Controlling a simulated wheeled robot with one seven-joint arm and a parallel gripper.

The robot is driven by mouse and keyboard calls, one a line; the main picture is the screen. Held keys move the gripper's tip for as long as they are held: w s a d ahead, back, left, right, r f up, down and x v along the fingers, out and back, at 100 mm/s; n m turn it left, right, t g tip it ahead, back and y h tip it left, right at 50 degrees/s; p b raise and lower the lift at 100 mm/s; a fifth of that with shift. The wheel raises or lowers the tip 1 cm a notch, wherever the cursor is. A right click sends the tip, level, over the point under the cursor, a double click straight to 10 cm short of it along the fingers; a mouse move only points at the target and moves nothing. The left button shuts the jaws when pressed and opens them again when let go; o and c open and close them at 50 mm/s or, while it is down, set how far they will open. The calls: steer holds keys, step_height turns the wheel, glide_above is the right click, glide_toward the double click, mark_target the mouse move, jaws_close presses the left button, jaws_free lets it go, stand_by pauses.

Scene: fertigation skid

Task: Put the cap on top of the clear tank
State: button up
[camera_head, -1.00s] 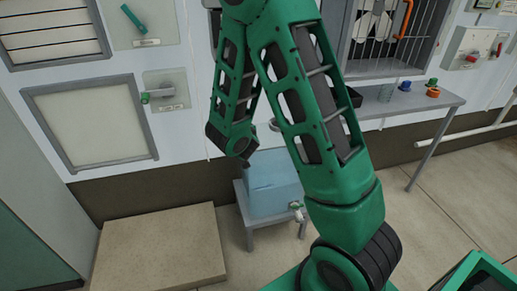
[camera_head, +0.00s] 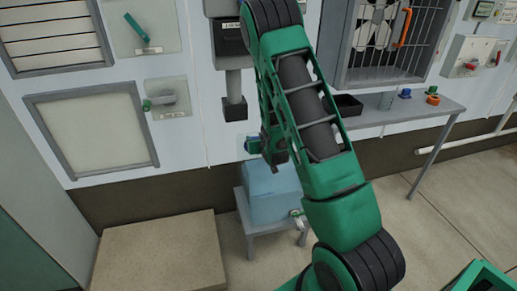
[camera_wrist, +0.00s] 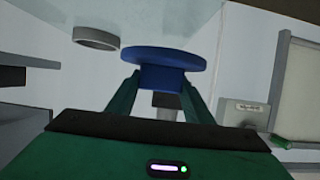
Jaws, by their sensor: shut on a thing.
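The clear tank (camera_head: 272,190), bluish in its lower part, stands on a small grey stand in the middle of the head view. In the wrist view its pale see-through wall (camera_wrist: 150,14) fills the top, with a grey round neck (camera_wrist: 96,38) at the left. My gripper (camera_wrist: 160,88) is shut on the block-shaped grip of a blue disc-like cap (camera_wrist: 163,58). The cap appears just right of the neck there and is not seated on it.
A grey shelf (camera_head: 440,108) at right holds a black tray (camera_head: 348,105), a glass (camera_head: 386,101), a small blue piece (camera_head: 405,93) and an orange ring (camera_head: 432,99). A grey pipe with a black end (camera_head: 235,105) hangs close behind my arm. A beige platform (camera_head: 160,255) stands left of the tank.

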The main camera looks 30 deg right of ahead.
steer(key=shift+w+d+f, duration=0.3)
steer(key=shift+d+f, duration=0.1)
steer(key=shift+d, duration=0.2)
steer(key=shift+w+d+f, duration=0.25)
steer(key=shift+d+f, duration=0.15)
steer(key=shift+d, duration=0.2)
steer(key=shift+f, duration=2)
steer(key=o, duration=1.1)
steer(key=v, duration=0.9)
steer(key=shift+r, duration=0.15)
steer(key=shift+s+a, duration=0.15)
steer(key=shift+s, duration=0.15)
steer(key=shift+s+a+r, duration=0.1)
steer(key=shift+s, duration=0.2)
steer(key=shift+s+a+r, duration=0.2)
steer(key=shift+s+r, duration=0.25)
steer(key=shift+s, duration=0.05)
